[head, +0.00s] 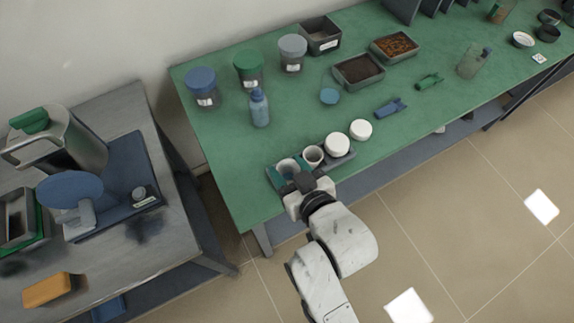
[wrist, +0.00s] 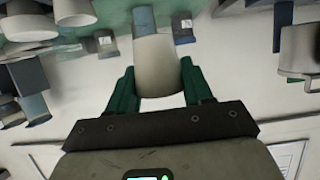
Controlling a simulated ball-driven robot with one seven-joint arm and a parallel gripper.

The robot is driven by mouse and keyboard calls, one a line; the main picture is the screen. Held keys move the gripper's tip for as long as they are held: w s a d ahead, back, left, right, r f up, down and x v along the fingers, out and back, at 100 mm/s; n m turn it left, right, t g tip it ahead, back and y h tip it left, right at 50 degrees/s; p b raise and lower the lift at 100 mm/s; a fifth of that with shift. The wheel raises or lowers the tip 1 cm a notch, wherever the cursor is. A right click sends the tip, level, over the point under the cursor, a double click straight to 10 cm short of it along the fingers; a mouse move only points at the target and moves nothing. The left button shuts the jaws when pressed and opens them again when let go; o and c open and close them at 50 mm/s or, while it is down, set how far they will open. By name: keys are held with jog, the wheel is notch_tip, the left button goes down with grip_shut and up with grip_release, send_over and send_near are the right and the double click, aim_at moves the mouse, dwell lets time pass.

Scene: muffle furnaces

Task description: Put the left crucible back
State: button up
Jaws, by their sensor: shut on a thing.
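A pale open crucible (head: 287,166) is at the left end of a row on the green bench. My gripper (head: 290,172) is shut on it, with its green fingers on either side. In the wrist view, the pale crucible (wrist: 155,68) sits between the green fingertips of my gripper (wrist: 158,85). Beside it in the head view is another open crucible (head: 313,155). A dark grey tray (head: 343,159) lies under the row. I cannot tell whether the held crucible touches the tray, as my gripper hides its lower part.
Two round white pieces (head: 337,145) and (head: 360,130) continue the row to the right. A blue bottle (head: 260,108), lidded jars (head: 248,68) and filled trays (head: 358,70) stand farther back. A separate grey table (head: 150,225) is at the left.

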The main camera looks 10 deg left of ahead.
aim_at(288, 161)
jog(key=w+f, duration=0.1)
jog(key=f, duration=0.1)
jog(key=w+f, duration=0.4)
jog(key=shift+w+a, duration=0.15)
jog(key=shift+a, duration=0.2)
jog(key=shift+f, duration=1.55)
jog(key=shift+f, duration=0.1)
jog(key=shift+f, duration=0.1)
jog(key=o, duration=0.8)
jog(key=shift+r, duration=0.25)
jog(key=v, duration=1.2)
jog(key=shift+b, duration=0.4)
